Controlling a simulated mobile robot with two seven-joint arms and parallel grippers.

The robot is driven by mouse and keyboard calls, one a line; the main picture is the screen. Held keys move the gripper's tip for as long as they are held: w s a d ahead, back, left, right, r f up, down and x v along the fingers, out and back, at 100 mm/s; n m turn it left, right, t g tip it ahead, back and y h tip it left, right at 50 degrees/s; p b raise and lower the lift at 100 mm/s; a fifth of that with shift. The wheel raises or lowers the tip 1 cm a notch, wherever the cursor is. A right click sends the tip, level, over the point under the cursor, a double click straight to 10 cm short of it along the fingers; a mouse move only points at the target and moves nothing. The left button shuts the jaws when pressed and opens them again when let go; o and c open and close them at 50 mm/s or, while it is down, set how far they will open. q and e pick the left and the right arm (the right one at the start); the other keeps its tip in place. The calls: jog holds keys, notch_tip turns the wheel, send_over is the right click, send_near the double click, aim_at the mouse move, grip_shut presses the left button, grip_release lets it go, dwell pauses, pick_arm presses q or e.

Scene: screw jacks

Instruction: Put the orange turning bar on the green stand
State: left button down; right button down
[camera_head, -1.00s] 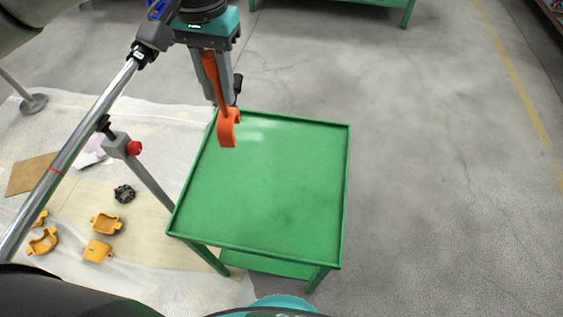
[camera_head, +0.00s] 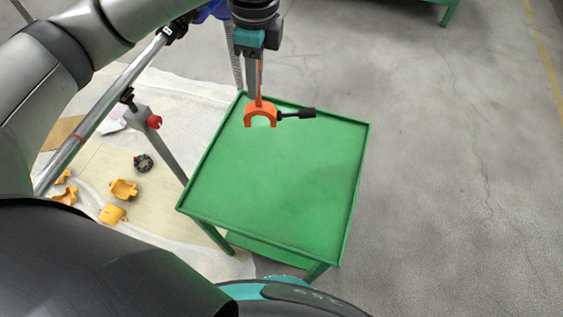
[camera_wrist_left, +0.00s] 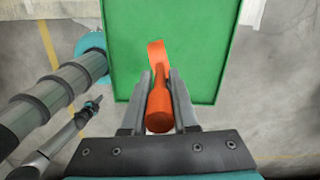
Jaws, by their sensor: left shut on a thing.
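I cannot tell exactly how high the bar hangs above the stand.
The stand's top is bare with a low raised rim. A metal pole (camera_head: 110,98) and a grey post with a red knob (camera_head: 154,122) stand to the left. Several yellow parts (camera_head: 123,189) and a black knob (camera_head: 143,163) lie on the floor mat. The right floor is clear.

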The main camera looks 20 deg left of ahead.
aim_at(260, 106)
pick_arm(q)
jog(key=m, duration=0.1)
jog(key=f+m, duration=0.1)
jog(key=m, duration=0.1)
jog(key=shift+w+a+f, duration=0.1)
jog(key=shift+a+f, duration=0.1)
jog(key=shift+a, duration=0.1)
jog(key=shift+f+m, duration=0.2)
jog(key=shift+m, duration=0.1)
notch_tip(260, 106, down, 20)
jog(key=b, duration=0.5)
jog(key=shift+r, duration=0.15)
jog(key=c, duration=0.7)
grip_release()
jog(key=shift+f, duration=0.2)
jog(key=shift+r, duration=0.1)
jog(key=r+p, duration=0.1)
jog(key=r, duration=0.3)
jog(key=r+p, duration=0.1)
jog(key=r, duration=0.3)
jog(key=r+p, duration=0.1)
jog(key=r, duration=0.3)
jog(key=shift+d+r, duration=0.1)
jog(key=shift+d, duration=0.3)
